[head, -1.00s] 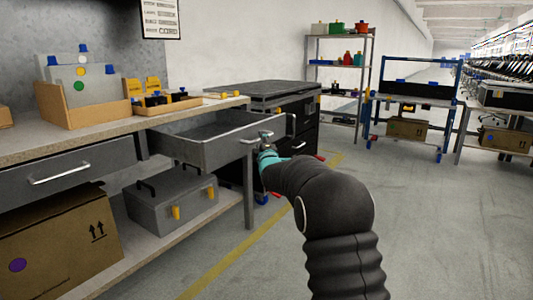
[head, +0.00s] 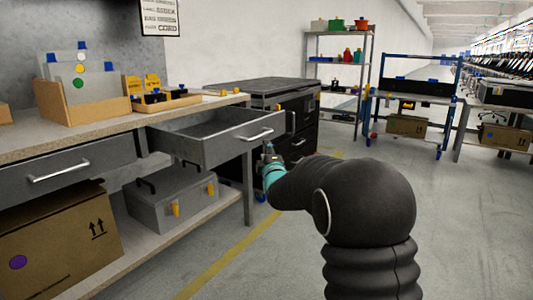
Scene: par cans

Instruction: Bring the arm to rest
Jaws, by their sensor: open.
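My arm reaches in from the lower right in a black ribbed sleeve with a teal band near its end. My gripper (head: 269,151) is small in the head view, just in front of the open drawer's right end. It is open, and I see nothing between its fingers. The open drawer (head: 215,151) juts out from under the workbench, with its bar handle (head: 255,136) on the front. The gripper looks apart from the handle. Part of the gripper is hidden behind my own arm.
The workbench (head: 100,138) holds bins and small parts. A grey toolbox (head: 172,197) and a cardboard box (head: 60,240) sit on its lower shelf. A black cabinet (head: 298,125) stands behind the drawer. Shelving (head: 340,75) and a blue-framed cart (head: 410,100) stand farther back. The floor at right is open.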

